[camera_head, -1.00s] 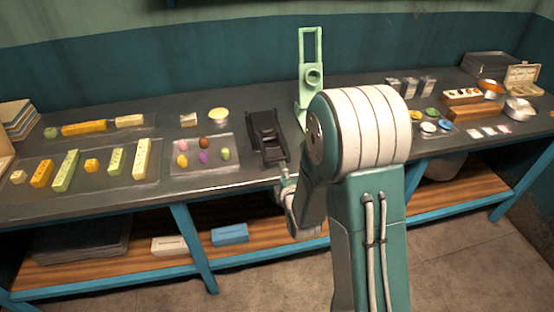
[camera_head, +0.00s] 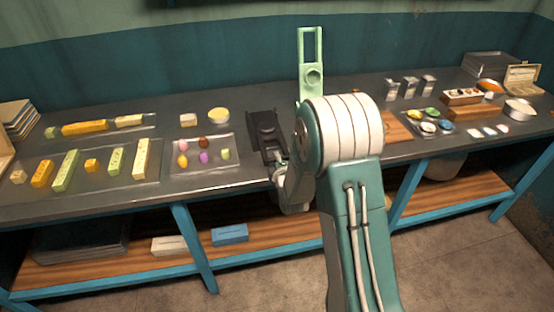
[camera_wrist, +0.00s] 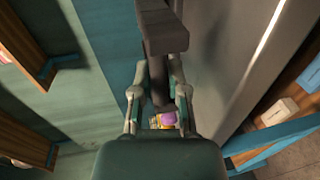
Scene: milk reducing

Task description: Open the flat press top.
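The flat press (camera_head: 262,124) is a black device standing near the middle of the table, its lever end toward the table's front edge. My gripper (camera_head: 278,158) is at that near end, partly hidden by my own arm. In the wrist view a dark bar of the press (camera_wrist: 162,35) runs down between the two fingers of my gripper (camera_wrist: 159,70). The fingers are spread, one on each side of the bar's narrow part. I cannot tell whether they touch it. The top does not look raised, but my arm hides part of it.
A light green tall device (camera_head: 311,65) stands behind the press. A clear tray with coloured egg-like pieces (camera_head: 233,166) lies to the left. A wooden board (camera_head: 396,127) and a tray of coloured dishes (camera_head: 428,127) lie to the right. The table's front edge is close beneath my gripper.

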